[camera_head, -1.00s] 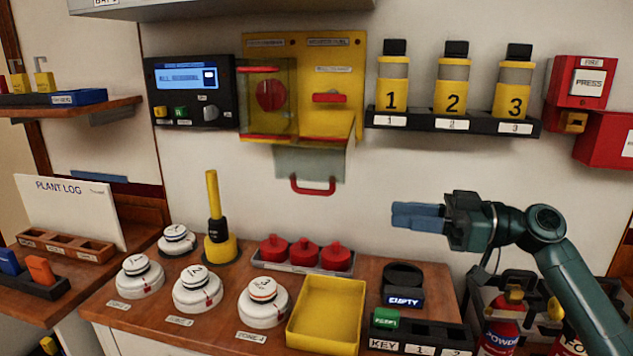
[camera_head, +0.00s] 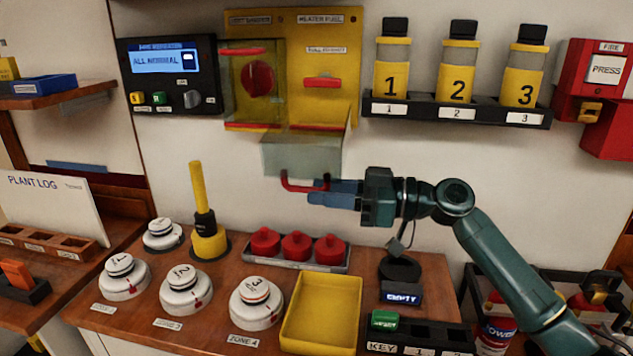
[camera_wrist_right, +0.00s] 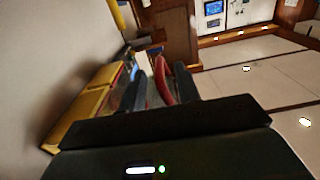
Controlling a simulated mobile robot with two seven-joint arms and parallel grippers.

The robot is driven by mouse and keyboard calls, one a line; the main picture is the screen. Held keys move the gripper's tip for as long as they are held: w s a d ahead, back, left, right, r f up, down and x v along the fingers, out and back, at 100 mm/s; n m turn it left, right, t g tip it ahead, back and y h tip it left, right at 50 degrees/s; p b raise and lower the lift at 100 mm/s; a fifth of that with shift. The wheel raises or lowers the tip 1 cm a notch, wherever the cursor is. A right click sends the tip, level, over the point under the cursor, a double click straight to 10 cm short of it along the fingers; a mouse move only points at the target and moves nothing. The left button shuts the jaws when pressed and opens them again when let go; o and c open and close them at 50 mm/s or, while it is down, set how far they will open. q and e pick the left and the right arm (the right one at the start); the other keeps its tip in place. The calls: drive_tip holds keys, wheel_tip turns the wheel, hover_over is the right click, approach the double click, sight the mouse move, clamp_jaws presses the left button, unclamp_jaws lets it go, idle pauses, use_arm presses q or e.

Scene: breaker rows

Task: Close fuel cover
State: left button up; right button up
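The fuel cover (camera_head: 300,154) is a clear panel with a red handle (camera_head: 291,183) at its lower edge. It hangs open below the right half of the yellow panel (camera_head: 335,105), leaving the red fuel switch (camera_head: 322,82) uncovered. My right gripper (camera_head: 318,192) comes in from the right, its blue fingertips at the handle's right end. In the right wrist view the red handle (camera_wrist_right: 162,80) lies between my two fingers (camera_wrist_right: 155,92), which stand apart with a gap visible. My left gripper is not in view.
A clear cover over a red knob (camera_head: 257,79) is on the panel's left half. A shelf with numbered bottles (camera_head: 457,112) is above my right arm. Below are red-capped items (camera_head: 297,246), a yellow tray (camera_head: 321,345) and several white detectors (camera_head: 186,290).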

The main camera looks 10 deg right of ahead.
drive_tip(key=shift+x, duration=1)
clamp_jaws()
